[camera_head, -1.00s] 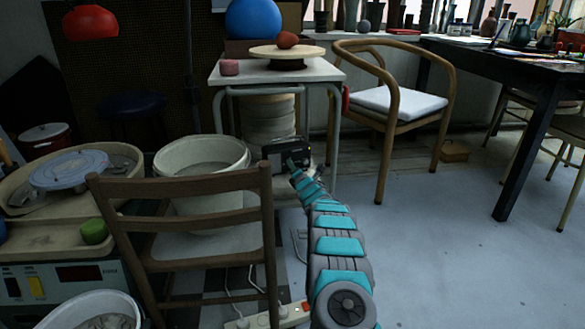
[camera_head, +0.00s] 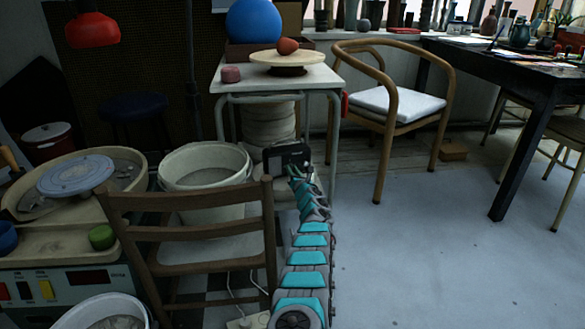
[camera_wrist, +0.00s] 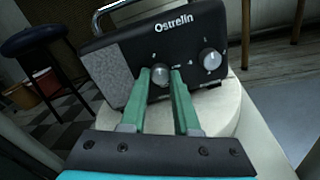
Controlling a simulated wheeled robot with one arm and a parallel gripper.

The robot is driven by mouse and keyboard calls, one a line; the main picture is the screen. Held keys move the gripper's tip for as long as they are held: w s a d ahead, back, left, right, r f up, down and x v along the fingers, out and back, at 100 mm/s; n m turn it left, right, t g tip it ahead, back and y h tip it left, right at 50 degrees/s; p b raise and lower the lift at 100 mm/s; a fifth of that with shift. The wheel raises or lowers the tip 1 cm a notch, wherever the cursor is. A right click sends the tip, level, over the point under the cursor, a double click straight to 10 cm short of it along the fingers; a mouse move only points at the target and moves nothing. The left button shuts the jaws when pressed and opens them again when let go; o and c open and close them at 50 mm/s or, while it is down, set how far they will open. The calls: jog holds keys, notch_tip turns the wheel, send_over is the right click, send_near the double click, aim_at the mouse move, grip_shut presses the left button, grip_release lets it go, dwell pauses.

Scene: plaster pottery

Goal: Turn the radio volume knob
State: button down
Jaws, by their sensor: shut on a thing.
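The black radio (camera_wrist: 135,50), marked "Ostrelin", has a grey speaker panel on its left and two silver knobs on its front. My gripper (camera_wrist: 160,72) is shut on the left silver knob (camera_wrist: 160,79), with one green finger on each side of it. The right knob (camera_wrist: 210,60) is free, with small marks around it. The radio shows small in the head view (camera_head: 286,153), with my arm reaching up to its front. There my fingers and the knobs are too small to make out.
The radio stands on a round pale surface (camera_wrist: 228,108). A wooden chair (camera_head: 192,203) and a white bucket (camera_head: 205,155) are left of my arm. A small table (camera_head: 318,76) stands behind.

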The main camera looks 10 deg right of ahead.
jog(key=shift+f+n+p, duration=0.15)
jog(key=shift+n+p, duration=0.25)
jog(key=shift+n, duration=0.3)
jog(key=c, duration=0.6)
grip_release()
jog(key=shift+c, duration=0.2)
